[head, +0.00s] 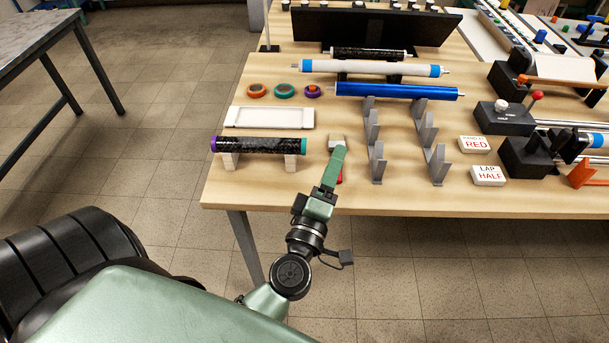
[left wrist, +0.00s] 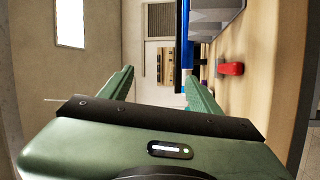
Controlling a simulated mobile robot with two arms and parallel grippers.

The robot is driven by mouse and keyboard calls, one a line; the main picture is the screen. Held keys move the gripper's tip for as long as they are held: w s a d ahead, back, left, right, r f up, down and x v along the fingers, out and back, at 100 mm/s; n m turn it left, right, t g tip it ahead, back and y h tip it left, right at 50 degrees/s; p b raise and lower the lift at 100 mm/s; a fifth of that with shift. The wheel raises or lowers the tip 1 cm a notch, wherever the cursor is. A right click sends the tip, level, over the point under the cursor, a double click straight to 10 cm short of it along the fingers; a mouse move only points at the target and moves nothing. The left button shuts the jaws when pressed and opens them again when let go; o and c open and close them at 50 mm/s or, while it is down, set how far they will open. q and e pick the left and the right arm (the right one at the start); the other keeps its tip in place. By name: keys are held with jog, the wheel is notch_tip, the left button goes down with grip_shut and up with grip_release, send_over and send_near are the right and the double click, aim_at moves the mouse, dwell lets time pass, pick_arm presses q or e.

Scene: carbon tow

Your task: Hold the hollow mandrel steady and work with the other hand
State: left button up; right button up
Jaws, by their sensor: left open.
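Several rollers that could be the mandrel lie on the table; I cannot tell which is hollow. A black patterned tube (head: 260,145) with a purple left end and a green right end rests on two pale supports near the front left edge. A blue roller (head: 395,90) and a white roller with blue bands (head: 375,68) lie farther back above grey stepped racks. My left gripper (head: 337,147) is over the front of the table, right of the black tube and left of the racks. In the left wrist view its fingers (left wrist: 158,82) are apart with nothing held. My right gripper is not visible.
A red object (left wrist: 231,68) lies beside the gripper. Grey racks (head: 376,150) stand close to its right. A white tray (head: 270,117) and several tape rings (head: 284,90) lie behind the black tube. Signs reading RED (head: 474,144) and LAP HALF (head: 488,176) sit farther right.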

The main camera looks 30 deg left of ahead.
aim_at(301, 146)
pick_arm(q)
jog(key=a+f+n+g+y, duration=0.1)
jog(key=n, duration=0.1)
jog(key=s+a+f+n+g+y, duration=0.1)
jog(key=a+f+y, duration=0.1)
jog(key=a+f+n+g+y, duration=0.1)
jog(key=a+n, duration=0.1)
jog(key=shift+s+a+f+n+g+y, duration=0.2)
jog(key=shift+a+f+n+g+y, duration=0.1)
jog(key=shift+g, duration=0.1)
jog(key=shift+w+a+f, duration=0.1)
jog(key=shift+a+f, duration=0.05)
jog(key=p+x, duration=0.1)
jog(key=x, duration=1)
jog(key=shift+w+a+f, duration=0.15)
jog(key=shift+w+a, duration=0.05)
jog(key=shift+w, duration=0.05)
jog(key=c, duration=1.3)
jog(key=o, duration=1.3)
